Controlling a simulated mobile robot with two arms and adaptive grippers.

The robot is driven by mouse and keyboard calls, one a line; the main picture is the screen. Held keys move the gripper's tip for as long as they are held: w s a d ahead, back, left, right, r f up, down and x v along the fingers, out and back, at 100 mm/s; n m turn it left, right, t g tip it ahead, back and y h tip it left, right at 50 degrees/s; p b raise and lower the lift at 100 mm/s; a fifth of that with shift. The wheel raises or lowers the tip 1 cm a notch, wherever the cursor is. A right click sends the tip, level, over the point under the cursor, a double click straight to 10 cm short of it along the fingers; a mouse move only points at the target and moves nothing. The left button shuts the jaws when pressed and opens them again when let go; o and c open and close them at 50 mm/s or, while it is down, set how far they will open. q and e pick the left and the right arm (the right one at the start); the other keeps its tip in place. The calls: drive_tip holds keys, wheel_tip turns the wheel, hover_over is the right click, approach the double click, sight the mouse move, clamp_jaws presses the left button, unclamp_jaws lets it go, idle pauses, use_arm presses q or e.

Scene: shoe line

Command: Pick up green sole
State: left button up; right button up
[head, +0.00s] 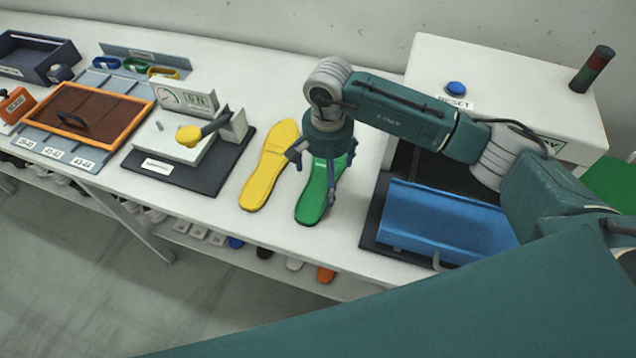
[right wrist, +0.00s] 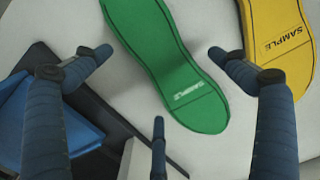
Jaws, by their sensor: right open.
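The green sole (head: 315,196) lies flat on the white table, to the right of a yellow sole (head: 268,172). My right gripper (head: 322,178) is over the green sole and hides part of it. In the right wrist view the green sole (right wrist: 165,60) runs between the spread fingers of my right gripper (right wrist: 158,75), with a "SAMPLE" label near its lower end. The fingers are open and nothing is held between them. The yellow sole (right wrist: 283,45) is at the upper right of that view, beside one finger. My left gripper is not seen.
A blue tray (head: 445,222) on a dark mat stands right of the green sole. A white box (head: 520,75) with a blue button is behind it. A dark-based gauge station (head: 180,165) and a brown orange-framed tray (head: 95,112) are at left. Shoes sit on a shelf below.

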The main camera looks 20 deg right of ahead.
drive_tip(key=shift+f, duration=1.1)
drive_tip(key=c, duration=1.3)
drive_tip(key=shift+c, duration=0.3)
drive_tip(key=shift+r, duration=0.15)
